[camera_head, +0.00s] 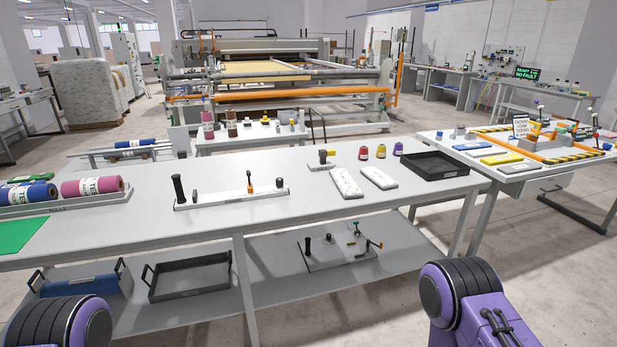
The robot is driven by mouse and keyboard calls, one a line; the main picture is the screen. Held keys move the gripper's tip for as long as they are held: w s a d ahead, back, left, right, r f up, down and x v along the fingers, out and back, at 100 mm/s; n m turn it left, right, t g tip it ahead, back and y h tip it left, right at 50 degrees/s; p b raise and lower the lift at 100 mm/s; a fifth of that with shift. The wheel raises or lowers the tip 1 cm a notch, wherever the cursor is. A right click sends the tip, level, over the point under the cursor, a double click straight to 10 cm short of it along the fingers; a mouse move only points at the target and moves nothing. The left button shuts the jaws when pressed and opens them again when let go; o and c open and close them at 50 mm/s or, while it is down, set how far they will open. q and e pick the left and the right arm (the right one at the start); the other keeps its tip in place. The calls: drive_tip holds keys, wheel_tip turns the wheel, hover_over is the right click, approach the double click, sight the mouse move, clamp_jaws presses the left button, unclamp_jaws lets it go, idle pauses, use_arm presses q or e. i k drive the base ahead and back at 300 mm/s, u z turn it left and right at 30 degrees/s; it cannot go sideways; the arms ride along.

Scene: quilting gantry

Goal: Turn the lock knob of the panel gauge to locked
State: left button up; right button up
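A long pale bar-shaped device (215,200), which looks like the panel gauge, lies on the near grey table. It has a tall black upright handle (178,188) at its left end. A small orange and black part (250,182) stands up near its middle, and a black knob (280,183) is at its right. I cannot tell which part is the lock knob or whether it is locked. Neither of my grippers is in view; only purple and black links of my arms show at the bottom edge.
The long grey table (130,235) also bears pink and blue rolls (91,187), a green sheet (20,235), two white pads (346,183), coloured spools (381,151) and a black tray (432,167). Similar handled tools (338,248) lie on its lower shelf. The tabletop before the bar is clear.

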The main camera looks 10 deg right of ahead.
sight(279, 180)
drive_tip(key=z, duration=0.5)
drive_tip(key=i, duration=0.9)
drive_tip(key=z, duration=0.15)
